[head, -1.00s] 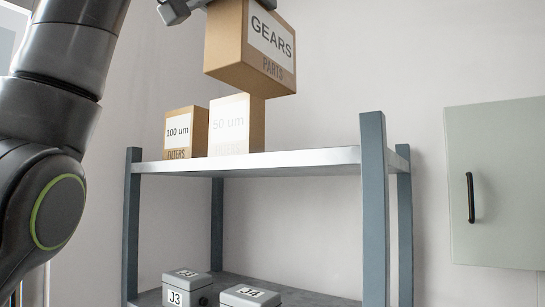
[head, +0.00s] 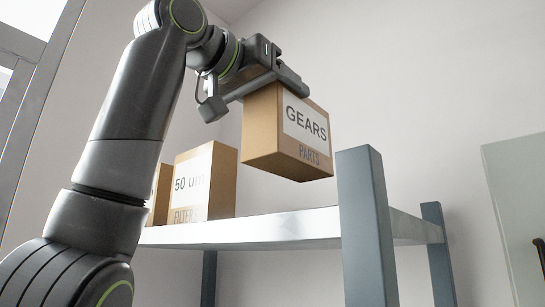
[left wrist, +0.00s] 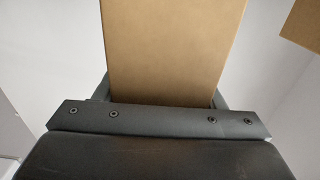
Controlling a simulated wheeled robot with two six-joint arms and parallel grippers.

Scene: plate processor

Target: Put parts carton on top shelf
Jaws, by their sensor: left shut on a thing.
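The parts carton (head: 262,135) is a brown box labelled "GEARS PARTS". My left gripper (head: 262,88) is shut on its upper part and holds it in the air, slightly tilted in the picture. In the left wrist view the carton (left wrist: 170,50) fills the space beyond the gripper's dark body. The top shelf (head: 290,228) of the rack is a light metal board below the carton, with a visible gap between them. My right gripper is not in view.
A "50 um" filter carton (head: 205,185) stands on the shelf left of the held carton. Another carton (head: 160,195) beside it is partly hidden by my left arm. The shelf right of them looks clear up to the blue-grey post (head: 365,220). A wall cabinet (head: 520,190) is at right.

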